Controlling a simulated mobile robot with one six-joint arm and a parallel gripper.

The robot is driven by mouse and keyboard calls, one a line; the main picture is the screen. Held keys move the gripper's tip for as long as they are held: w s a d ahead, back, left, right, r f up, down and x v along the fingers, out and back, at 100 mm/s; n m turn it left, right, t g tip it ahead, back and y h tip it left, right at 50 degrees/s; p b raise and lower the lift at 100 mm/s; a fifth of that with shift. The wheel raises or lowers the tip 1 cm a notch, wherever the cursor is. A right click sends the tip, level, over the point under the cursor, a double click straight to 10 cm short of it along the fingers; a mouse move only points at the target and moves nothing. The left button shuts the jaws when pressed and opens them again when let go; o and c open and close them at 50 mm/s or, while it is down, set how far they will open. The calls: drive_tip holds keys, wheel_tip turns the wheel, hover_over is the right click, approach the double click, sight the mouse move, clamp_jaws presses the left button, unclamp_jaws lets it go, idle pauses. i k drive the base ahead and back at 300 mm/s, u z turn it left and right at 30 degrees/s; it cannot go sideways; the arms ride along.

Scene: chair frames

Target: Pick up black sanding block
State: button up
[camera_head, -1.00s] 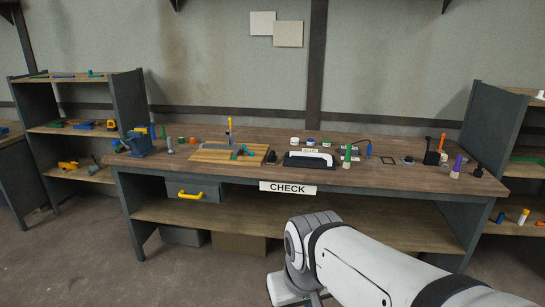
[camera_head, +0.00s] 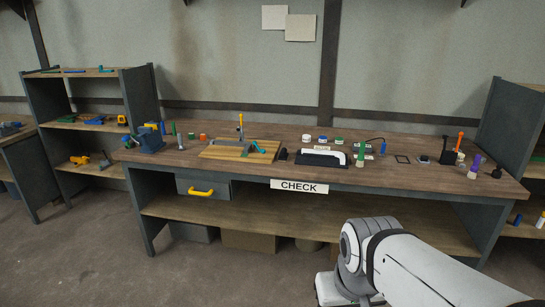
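Several small dark things stand on the workbench (camera_head: 400,180), and I cannot tell for sure which is the black sanding block. One small dark piece (camera_head: 282,154) sits just right of the wooden board. A black upright holder (camera_head: 448,156) and a small black piece (camera_head: 496,173) stand near the right end. My arm (camera_head: 400,262) reaches in from the lower right, in front of the bench and apart from all of them. Its wrist points down near the bottom edge; my gripper's fingers do not show.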

sight(284, 156)
drive_tip(key=z, duration=0.25)
drive_tip(key=i, duration=1.9)
drive_tip(key=u, duration=0.4)
drive_tip(key=i, duration=0.75)
drive_tip(key=u, duration=0.3)
drive_tip(key=k, duration=0.7)
drive_tip(key=u, duration=0.25)
drive_tip(key=i, duration=0.7)
drive_tip(key=z, duration=0.05)
